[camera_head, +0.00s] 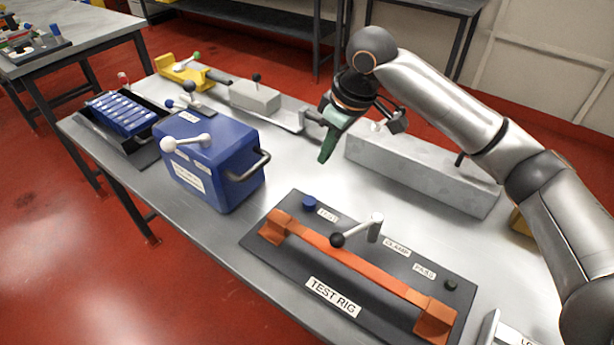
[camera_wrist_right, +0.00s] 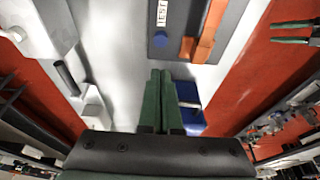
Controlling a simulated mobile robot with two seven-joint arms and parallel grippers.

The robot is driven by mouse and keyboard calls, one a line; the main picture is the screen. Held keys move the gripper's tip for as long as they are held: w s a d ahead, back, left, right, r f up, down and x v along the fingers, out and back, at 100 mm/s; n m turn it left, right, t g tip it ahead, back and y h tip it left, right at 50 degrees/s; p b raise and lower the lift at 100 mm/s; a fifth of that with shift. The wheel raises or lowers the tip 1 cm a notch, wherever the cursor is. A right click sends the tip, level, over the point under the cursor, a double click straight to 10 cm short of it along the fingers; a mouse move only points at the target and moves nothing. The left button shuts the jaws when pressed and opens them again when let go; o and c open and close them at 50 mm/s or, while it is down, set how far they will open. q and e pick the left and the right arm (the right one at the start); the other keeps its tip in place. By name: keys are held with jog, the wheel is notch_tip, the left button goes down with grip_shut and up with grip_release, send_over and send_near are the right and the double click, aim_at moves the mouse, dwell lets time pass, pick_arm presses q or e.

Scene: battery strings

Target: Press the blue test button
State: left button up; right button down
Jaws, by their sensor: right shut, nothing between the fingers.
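The blue test button (camera_head: 309,202) is a small round knob at the far left corner of the dark test rig plate (camera_head: 262,238), beside a label reading TEST. In the right wrist view the blue button (camera_wrist_right: 160,39) shows ahead of the fingers, a little left of the orange bar. My right gripper (camera_head: 326,158) has green fingers pointing down above the table, behind the rig and apart from the button. Its fingers (camera_wrist_right: 160,75) are shut together and empty.
A long grey block (camera_head: 420,170) lies behind. Bare table lies between button and gripper.

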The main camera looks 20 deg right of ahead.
pick_arm(q)
jog(key=shift+s, duration=0.15)
jog(key=shift+f, duration=0.1)
pick_arm(e)
jog(key=b, duration=0.1)
send_near(310, 200)
jog(key=x, duration=0.6)
jog(key=shift+a+f, duration=0.1)
pick_arm(q)
jog(key=shift+w+d+f, duration=0.15)
jog(key=shift+w+d, duration=0.2)
jog(key=shift+d, duration=0.1)
pick_arm(e)
jog(key=shift+f, duration=0.15)
